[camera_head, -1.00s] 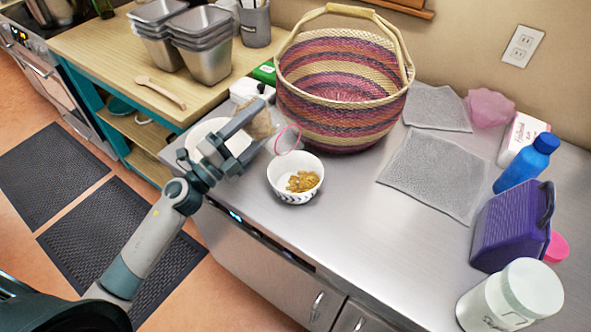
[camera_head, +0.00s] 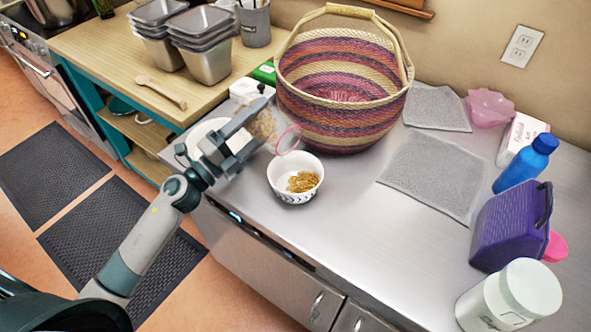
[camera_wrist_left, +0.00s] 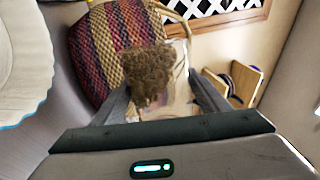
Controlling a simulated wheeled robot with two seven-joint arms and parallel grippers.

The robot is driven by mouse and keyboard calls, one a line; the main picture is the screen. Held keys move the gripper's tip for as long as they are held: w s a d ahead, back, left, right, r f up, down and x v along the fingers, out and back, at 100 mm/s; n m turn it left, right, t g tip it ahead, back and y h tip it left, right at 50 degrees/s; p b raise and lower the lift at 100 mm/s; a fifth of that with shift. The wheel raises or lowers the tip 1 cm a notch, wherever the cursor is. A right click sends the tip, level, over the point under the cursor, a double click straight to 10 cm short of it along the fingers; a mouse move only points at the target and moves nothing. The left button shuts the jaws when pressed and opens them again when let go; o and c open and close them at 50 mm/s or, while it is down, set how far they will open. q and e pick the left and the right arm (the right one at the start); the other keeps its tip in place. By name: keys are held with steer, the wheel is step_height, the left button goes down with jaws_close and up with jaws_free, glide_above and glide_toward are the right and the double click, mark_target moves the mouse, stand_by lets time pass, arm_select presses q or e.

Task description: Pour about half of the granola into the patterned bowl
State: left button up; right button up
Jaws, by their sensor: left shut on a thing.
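The patterned bowl (camera_head: 294,195), white with dark marks outside, stands upright on the metal counter in the head view. A heap of golden granola (camera_head: 303,182) lies in it. My left gripper (camera_head: 259,126) is shut on a clear container (camera_head: 280,133) with a pink rim, left of and above the bowl. The container is tilted, its mouth toward the bowl, and brown granola (camera_head: 263,127) is still inside. In the left wrist view the granola (camera_wrist_left: 148,72) shows between the fingers. I see no grains falling. My right gripper is not in view.
A large striped basket (camera_head: 340,105) stands close behind the container and bowl. A white round dish (camera_head: 196,134) is partly hidden behind my left gripper. Grey cloths (camera_head: 433,175), a blue bottle (camera_head: 526,163) and a purple box (camera_head: 509,228) stand to the right. Counter right of the bowl is clear.

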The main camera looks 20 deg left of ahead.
mark_target(268, 113)
arm_select(q)
steer(key=shift+r+m, duration=0.25)
steer(key=shift+m, duration=0.05)
steer(key=shift+d+r+h, duration=0.1)
steer(key=shift+r+h, duration=0.1)
steer(key=shift+h, duration=0.1)
stand_by(0.7)
steer(key=shift+s+d+r+m+p, duration=0.15)
steer(key=shift+r+m+p, duration=0.15)
steer(key=shift+m, duration=0.4)
steer(key=shift+s+d+r+m+g+h, duration=0.15)
steer(key=shift+r+m+g+h, duration=0.15)
steer(key=shift+r+m+g, duration=0.15)
stand_by(1.1)
steer(key=shift+d+r+m+p, duration=0.25)
steer(key=shift+m+p, duration=0.25)
steer(key=shift+m, duration=0.15)
stand_by(0.6)
steer(key=shift+s+d+r+m+g+h+p, duration=0.25)
steer(key=shift+r+m+h+p, duration=0.15)
steer(key=shift+m, duration=0.3)
stand_by(0.9)
steer(key=shift+s+d+r+m+p, duration=0.2)
steer(key=shift+d+r+m+p, duration=0.2)
steer(key=shift+m, duration=0.3)
stand_by(1.0)
